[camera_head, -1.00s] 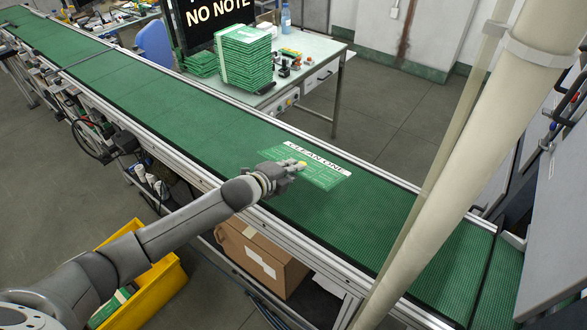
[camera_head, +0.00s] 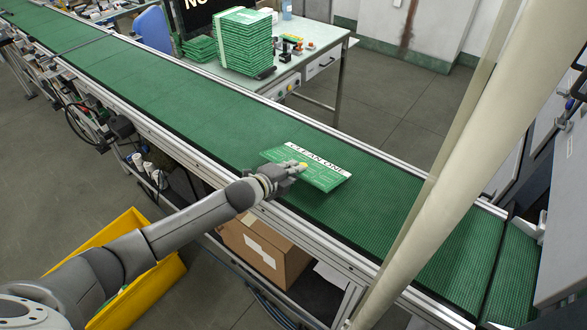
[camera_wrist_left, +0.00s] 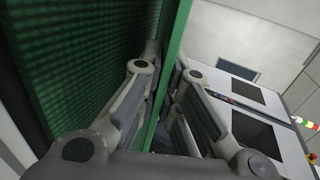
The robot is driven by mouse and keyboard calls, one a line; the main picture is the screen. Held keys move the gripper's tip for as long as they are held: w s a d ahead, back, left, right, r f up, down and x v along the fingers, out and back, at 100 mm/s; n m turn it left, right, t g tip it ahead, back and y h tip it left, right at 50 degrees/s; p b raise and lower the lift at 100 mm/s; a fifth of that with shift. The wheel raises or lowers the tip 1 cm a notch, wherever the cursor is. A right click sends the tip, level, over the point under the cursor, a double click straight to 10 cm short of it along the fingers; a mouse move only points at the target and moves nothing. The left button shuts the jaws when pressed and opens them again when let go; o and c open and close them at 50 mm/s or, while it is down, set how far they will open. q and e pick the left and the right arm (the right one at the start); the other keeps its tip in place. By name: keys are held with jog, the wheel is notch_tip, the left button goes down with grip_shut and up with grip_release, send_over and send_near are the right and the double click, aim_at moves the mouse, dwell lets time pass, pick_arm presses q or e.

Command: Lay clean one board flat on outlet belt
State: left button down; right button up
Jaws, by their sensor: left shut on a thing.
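A green board with a white label reading "CLEAN ONE" (camera_head: 322,172) is over the green outlet belt (camera_head: 190,115) in the head view. My left gripper (camera_head: 297,168) is shut on the board's near left edge. In the left wrist view the board (camera_wrist_left: 172,60) shows as a thin green edge between the fingers (camera_wrist_left: 160,95), with the ribbed belt (camera_wrist_left: 85,65) beside it. The board looks close to the belt, but whether it touches cannot be told. My right gripper is not in view.
A table (camera_head: 318,43) behind the belt bears a tall stack of green boards (camera_head: 245,42). A yellow bin (camera_head: 165,278) and a cardboard box (camera_head: 265,255) are below the near side. A pale post (camera_head: 445,170) crosses the view at right. Most of the belt is bare.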

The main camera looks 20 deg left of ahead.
pick_arm(q)
jog(key=shift+f+b, duration=0.3)
jog(key=shift+f, duration=0.1)
dwell(0.3)
jog(key=c, duration=1.5)
grip_release()
jog(key=shift+c, duration=0.2)
jog(key=o, duration=1.4)
jog(key=shift+c, duration=0.2)
jog(key=shift+o, duration=0.9)
jog(key=shift+s, duration=0.1)
jog(key=shift+s+a+p, duration=0.35)
jog(key=shift+s+p, duration=0.15)
jog(key=shift+s, duration=0.25)
jog(key=shift+s, duration=0.1)
